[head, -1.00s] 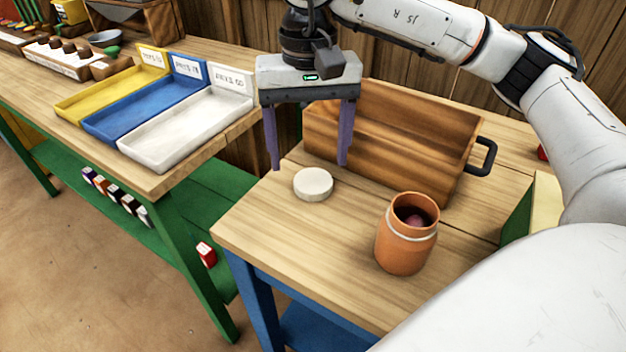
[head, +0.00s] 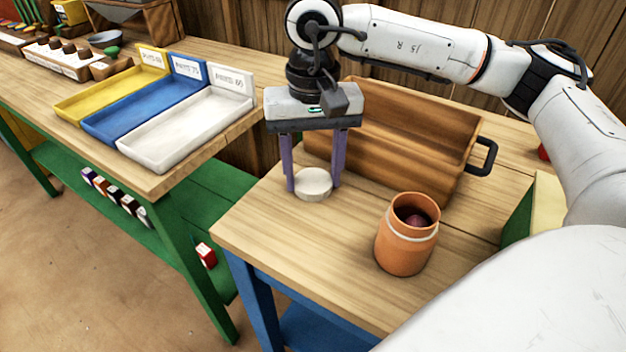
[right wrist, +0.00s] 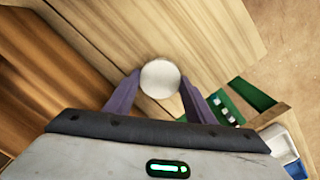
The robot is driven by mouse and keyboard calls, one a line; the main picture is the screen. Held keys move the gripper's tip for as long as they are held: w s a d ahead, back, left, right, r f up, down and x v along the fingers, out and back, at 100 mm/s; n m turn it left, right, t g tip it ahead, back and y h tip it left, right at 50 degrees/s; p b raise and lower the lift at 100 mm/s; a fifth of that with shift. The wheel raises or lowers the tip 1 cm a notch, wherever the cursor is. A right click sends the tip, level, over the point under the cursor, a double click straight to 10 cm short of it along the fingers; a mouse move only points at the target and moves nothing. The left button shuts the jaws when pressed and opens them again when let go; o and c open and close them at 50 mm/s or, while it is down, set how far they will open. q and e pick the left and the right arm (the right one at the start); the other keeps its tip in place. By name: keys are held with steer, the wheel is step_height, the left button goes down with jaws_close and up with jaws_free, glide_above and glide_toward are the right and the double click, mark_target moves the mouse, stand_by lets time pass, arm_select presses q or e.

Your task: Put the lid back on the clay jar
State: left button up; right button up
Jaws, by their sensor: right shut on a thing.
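The clay jar (head: 402,250) stands upright and open on the small wooden table, with something dark reddish inside its mouth. The lid (head: 314,184), a pale round disc, is on the table to the left of the jar. My right gripper (head: 313,188) points down with its purple fingers on either side of the lid, shut on it. In the right wrist view the lid (right wrist: 160,76) sits between the two fingertips. The lid appears to be at table level. My left gripper is not in view.
A wooden crate (head: 400,130) with a dark handle stands just behind the lid and jar. Yellow, blue and white trays (head: 185,130) lie on the neighbouring table at the left. The table between lid and jar is clear.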

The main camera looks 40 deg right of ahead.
mark_target(313, 180)
step_height(313, 180, up, 10)
steer(key=shift+p, duration=0.4)
stand_by(0.5)
